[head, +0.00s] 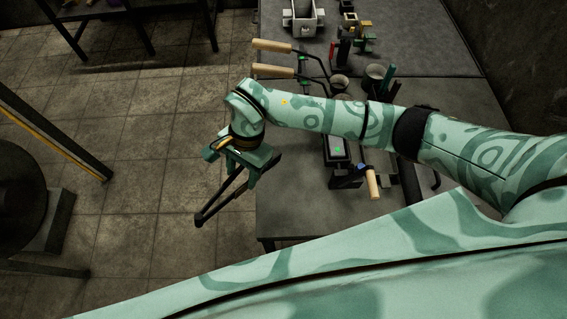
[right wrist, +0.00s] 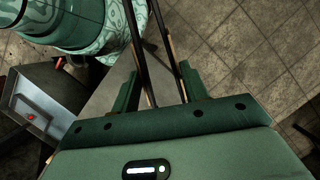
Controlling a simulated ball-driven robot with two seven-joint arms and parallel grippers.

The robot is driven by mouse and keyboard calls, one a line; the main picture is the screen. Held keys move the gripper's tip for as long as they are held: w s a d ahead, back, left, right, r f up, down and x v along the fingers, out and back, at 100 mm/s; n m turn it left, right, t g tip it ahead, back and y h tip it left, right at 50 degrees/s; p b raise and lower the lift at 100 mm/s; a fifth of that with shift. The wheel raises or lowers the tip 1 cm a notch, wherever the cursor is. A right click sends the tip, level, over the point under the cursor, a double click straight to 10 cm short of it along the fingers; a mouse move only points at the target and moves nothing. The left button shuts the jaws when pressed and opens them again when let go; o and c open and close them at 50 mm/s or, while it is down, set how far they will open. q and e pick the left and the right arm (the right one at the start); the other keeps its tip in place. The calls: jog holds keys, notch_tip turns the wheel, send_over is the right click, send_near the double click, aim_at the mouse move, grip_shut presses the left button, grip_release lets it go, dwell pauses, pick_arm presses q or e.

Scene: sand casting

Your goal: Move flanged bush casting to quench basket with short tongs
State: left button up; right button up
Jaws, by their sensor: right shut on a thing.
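My right gripper (head: 240,160) is over the floor, left of the bench edge, shut on the short tongs (head: 222,200). The tongs' two dark legs slant down and left in the head view and end close together. In the right wrist view the gripper (right wrist: 160,85) shows green fingers on either side of the tongs (right wrist: 147,62), whose legs run up out of the picture. I cannot make out a casting at the tips. I cannot pick out the flanged bush casting or the quench basket for certain. My left gripper is not in view.
The bench (head: 290,215) stands right of the gripper. It carries wooden-handled tools (head: 272,46), small dark pots (head: 375,76), a dark tray (head: 337,150) and a grey metal box (head: 302,18). A dark round object (head: 25,195) and frame stand at left. Tiled floor between is clear.

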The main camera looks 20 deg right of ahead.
jog(key=d+f+n+h, duration=0.1)
jog(key=d+f, duration=0.1)
jog(key=d+f+n+t+h, duration=0.1)
jog(key=d+f+n, duration=0.1)
jog(key=f, duration=0.1)
jog(key=shift+w+d+f+n+p, duration=0.1)
jog(key=shift+w+d+n+p, duration=0.1)
jog(key=shift+n+p, duration=0.15)
jog(key=d+f+b, duration=0.1)
jog(key=d+f, duration=0.1)
jog(key=f, duration=0.1)
jog(key=w+d+f+n+t+b, duration=0.1)
jog(key=d+f+b, duration=0.1)
jog(key=f, duration=0.2)
jog(key=d+f+n+h+b, duration=0.1)
jog(key=d+f+b, duration=0.1)
jog(key=f, duration=0.1)
jog(key=shift+w+f+n+t, duration=0.2)
jog(key=shift+w+n+t, duration=0.05)
jog(key=shift+w+t, duration=0.1)
jog(key=shift+f+b, duration=0.55)
jog(key=shift+f, duration=0.2)
jog(key=o, duration=1.2)
jog(key=shift+c, duration=0.2)
